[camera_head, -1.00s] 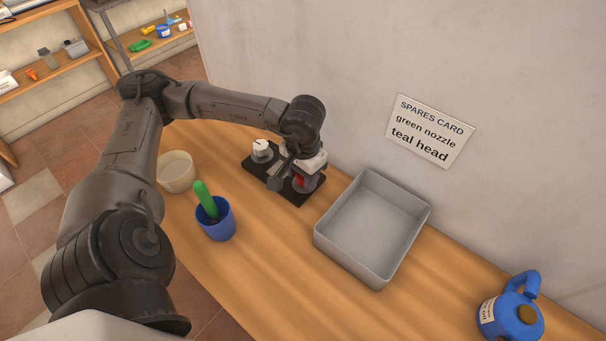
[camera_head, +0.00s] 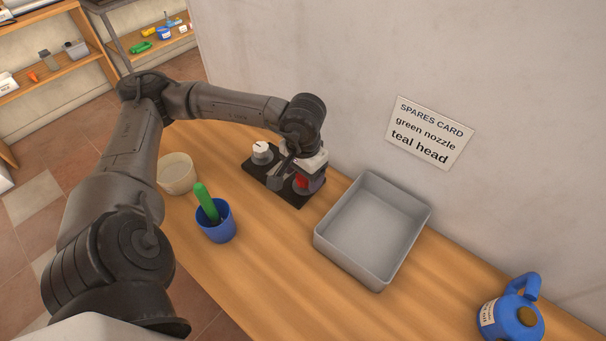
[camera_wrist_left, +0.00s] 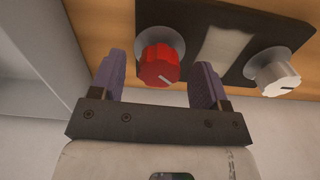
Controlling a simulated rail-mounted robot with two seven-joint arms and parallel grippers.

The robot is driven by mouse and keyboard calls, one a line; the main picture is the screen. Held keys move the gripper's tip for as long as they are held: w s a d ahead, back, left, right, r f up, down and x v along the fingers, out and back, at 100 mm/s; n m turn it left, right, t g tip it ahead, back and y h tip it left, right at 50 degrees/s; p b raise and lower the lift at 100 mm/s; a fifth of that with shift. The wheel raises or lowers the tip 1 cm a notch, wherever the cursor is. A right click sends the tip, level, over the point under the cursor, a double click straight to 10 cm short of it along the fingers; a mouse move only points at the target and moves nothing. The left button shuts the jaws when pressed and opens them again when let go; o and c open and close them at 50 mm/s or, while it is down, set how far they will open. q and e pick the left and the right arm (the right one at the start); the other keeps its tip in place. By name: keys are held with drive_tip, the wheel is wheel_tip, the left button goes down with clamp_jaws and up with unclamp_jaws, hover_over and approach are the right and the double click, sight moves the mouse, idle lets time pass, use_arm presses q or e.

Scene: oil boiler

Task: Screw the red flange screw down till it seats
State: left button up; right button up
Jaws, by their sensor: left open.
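The red flange screw (camera_wrist_left: 158,66) is a ribbed red knob with a pale mark on its face, on a grey round flange on a black plate (camera_wrist_left: 208,17). In the head view the red screw (camera_head: 301,181) shows partly behind my gripper. My left gripper (camera_wrist_left: 158,78) is open, with one purple finger on each side of the red screw. A gap shows between each finger and the screw. In the head view the left gripper (camera_head: 297,183) is over the right end of the plate. My right gripper is in neither view.
A white knob (camera_wrist_left: 279,78) sits on the same plate. A grey tray (camera_head: 372,230) stands right of it. A blue cup (camera_head: 217,228) with a green handle, a cream bowl (camera_head: 177,174) and a blue oil can (camera_head: 511,316) stand on the wooden bench.

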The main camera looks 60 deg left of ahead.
use_arm(q)
wheel_tip(320, 180, up, 13)
drive_tip(key=p, duration=0.1)
drive_tip(key=shift+p, duration=0.4)
idle(0.6)
